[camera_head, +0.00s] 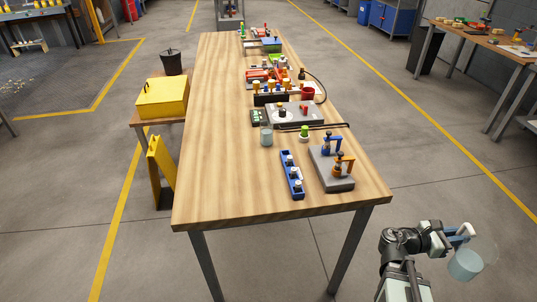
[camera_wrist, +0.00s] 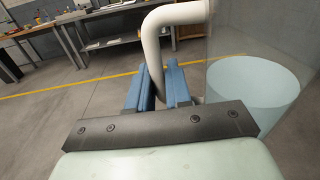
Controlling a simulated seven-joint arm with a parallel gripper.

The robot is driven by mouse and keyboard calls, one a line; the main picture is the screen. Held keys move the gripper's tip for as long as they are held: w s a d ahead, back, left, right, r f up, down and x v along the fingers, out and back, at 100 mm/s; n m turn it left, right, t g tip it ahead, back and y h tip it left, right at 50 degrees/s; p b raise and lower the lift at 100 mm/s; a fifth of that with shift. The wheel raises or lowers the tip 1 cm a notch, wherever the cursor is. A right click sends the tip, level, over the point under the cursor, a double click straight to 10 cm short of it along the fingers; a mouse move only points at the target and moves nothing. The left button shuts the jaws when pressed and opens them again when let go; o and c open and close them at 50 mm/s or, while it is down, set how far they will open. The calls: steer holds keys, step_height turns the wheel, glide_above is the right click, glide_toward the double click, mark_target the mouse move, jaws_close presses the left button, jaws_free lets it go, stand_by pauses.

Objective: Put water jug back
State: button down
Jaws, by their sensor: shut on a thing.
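The water jug is a clear vessel with pale blue water in it and a white handle; it shows at the lower right of the head view (camera_head: 465,264) and at the right of the wrist view (camera_wrist: 255,90). My gripper (camera_head: 458,237) is shut on the jug's handle, with its blue fingers (camera_wrist: 160,88) on either side of the white bar. The jug is held in the air, off the right front corner of the long wooden table (camera_head: 225,165), apart from it. The jug's upper part is faint because it is transparent.
The table holds a blue rack (camera_head: 291,175), a grey block with blue and orange clamps (camera_head: 331,170), a small glass beaker (camera_head: 266,136) and several fixtures farther back. The table's left front is bare. A yellow box (camera_head: 162,97) stands left of it. Floor surrounds my arm.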

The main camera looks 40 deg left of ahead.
steer(key=s+a+r+n+t+y, duration=0.2)
steer(key=s+a+r+n+y, duration=0.35)
steer(key=a, duration=1.65)
steer(key=s+a+r+n+t+y, duration=0.2)
steer(key=s+a+r+n+y, duration=0.35)
steer(key=a, duration=1.55)
steer(key=s+a+r+n+t+y, duration=0.3)
steer(key=s+a+y, duration=0.45)
steer(key=a, duration=1.45)
steer(key=s+a+n+g+y, duration=0.2)
steer(key=a+n+g+y, duration=0.15)
steer(key=a+y, duration=0.2)
steer(key=shift+m, duration=0.35)
steer(key=shift+w+f, duration=0.1)
steer(key=shift+f, duration=4.85)
steer(key=c, duration=1.1)
jaws_free()
steer(key=shift+f, duration=0.15)
steer(key=shift+o, duration=0.2)
